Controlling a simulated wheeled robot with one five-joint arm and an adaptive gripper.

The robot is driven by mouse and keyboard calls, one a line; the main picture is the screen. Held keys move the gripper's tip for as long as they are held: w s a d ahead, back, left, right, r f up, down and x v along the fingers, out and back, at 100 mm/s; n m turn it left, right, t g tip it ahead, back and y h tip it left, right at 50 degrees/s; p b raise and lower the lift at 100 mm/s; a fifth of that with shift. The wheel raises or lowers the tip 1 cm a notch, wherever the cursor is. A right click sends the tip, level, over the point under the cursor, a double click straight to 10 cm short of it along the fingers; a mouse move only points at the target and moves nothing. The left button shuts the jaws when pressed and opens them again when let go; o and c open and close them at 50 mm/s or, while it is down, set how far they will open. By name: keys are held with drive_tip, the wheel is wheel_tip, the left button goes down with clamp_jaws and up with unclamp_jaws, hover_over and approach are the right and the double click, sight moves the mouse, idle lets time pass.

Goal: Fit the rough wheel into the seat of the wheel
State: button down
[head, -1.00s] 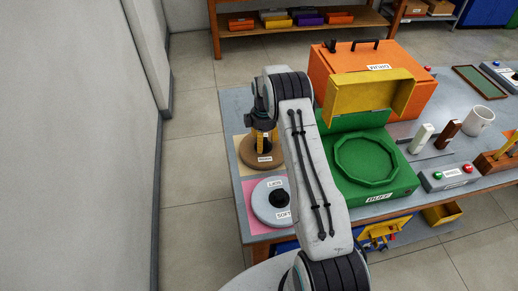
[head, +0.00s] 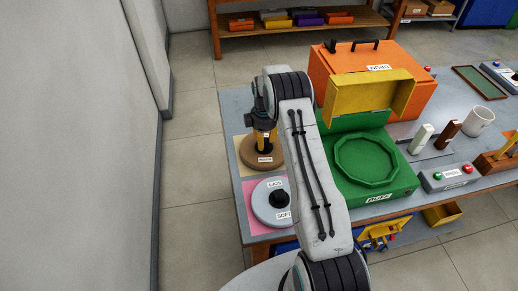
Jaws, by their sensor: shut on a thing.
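The rough wheel (head: 259,160), a brown disc with a small label and a dark centre hub, is at the left end of the table, on or just above a tan mat (head: 240,143). My gripper (head: 265,145) points down over it and is shut on its hub. The arm hides part of the wheel's right side. The green unit (head: 403,188) marked "BUFF" has an octagonal recess (head: 365,160) and a raised yellow hood (head: 362,95). This recess looks empty. I cannot tell whether it is the wheel's seat.
A grey "SOFT" wheel (head: 270,216) with a dark knob lies on a pink mat (head: 243,204) in front. An orange box (head: 340,65) stands behind the green unit. A button box (head: 447,176), a white mug (head: 480,120) and upright handles are at right.

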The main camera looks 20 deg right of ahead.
drive_tip(key=shift+r+p, duration=0.65)
drive_tip(key=shift+r, duration=1.25)
